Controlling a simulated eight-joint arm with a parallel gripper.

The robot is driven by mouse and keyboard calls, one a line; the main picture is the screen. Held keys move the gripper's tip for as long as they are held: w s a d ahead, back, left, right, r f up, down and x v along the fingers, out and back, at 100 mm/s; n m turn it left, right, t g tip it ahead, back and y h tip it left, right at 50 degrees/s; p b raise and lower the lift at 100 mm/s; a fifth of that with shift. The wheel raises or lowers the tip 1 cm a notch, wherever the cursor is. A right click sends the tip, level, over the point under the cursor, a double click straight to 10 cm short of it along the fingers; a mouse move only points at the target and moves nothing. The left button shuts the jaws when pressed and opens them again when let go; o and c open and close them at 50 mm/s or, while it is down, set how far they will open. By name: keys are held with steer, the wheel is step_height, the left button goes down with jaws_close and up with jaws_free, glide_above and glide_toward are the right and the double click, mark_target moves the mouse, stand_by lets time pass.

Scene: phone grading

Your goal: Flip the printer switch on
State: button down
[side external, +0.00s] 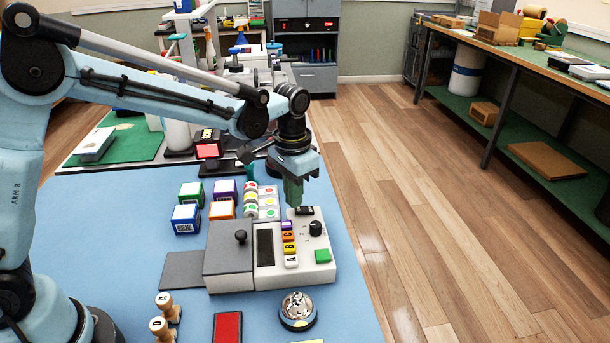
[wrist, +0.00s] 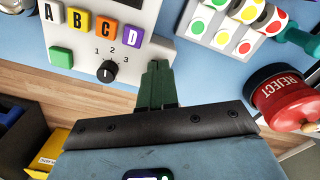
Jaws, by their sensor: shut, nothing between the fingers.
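The printer is a white and grey console (side external: 296,272) on the blue mat, with a row of coloured letter buttons, a black knob and a green button. A small black switch (side external: 304,211) sits at its far edge. My gripper (side external: 293,202) points down with its green fingers together and empty, right by this switch; I cannot tell whether they touch it. In the wrist view, my gripper (wrist: 158,68) is over the edge of the white console (wrist: 142,52), beside the knob (wrist: 107,71) marked 1, 2, 3. The switch is not visible there, and its position cannot be read.
Coloured cubes (side external: 186,219) and a sheet of coloured dot stickers (side external: 268,202) lie left of my gripper. A red REJECT stamp (wrist: 290,97) is at right in the wrist view. A bell (side external: 297,310) and wooden stamps (side external: 162,328) stand nearer the camera.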

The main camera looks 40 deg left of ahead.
mark_target(293, 214)
steer(key=shift+f, duration=0.75)
stand_by(0.3)
steer(key=shift+r, duration=0.1)
step_height(293, 214, up, 7)
stand_by(0.9)
steer(key=s+a+n+t, duration=0.1)
steer(key=s+a+t, duration=0.2)
steer(key=s, duration=0.4)
steer(key=s+a+r+n+t, duration=0.1)
steer(key=s+a+t, duration=0.3)
steer(key=s, duration=0.4)
steer(key=shift+s+a+r+n, duration=0.2)
steer(key=shift+a+n, duration=0.15)
steer(key=shift+n, duration=0.15)
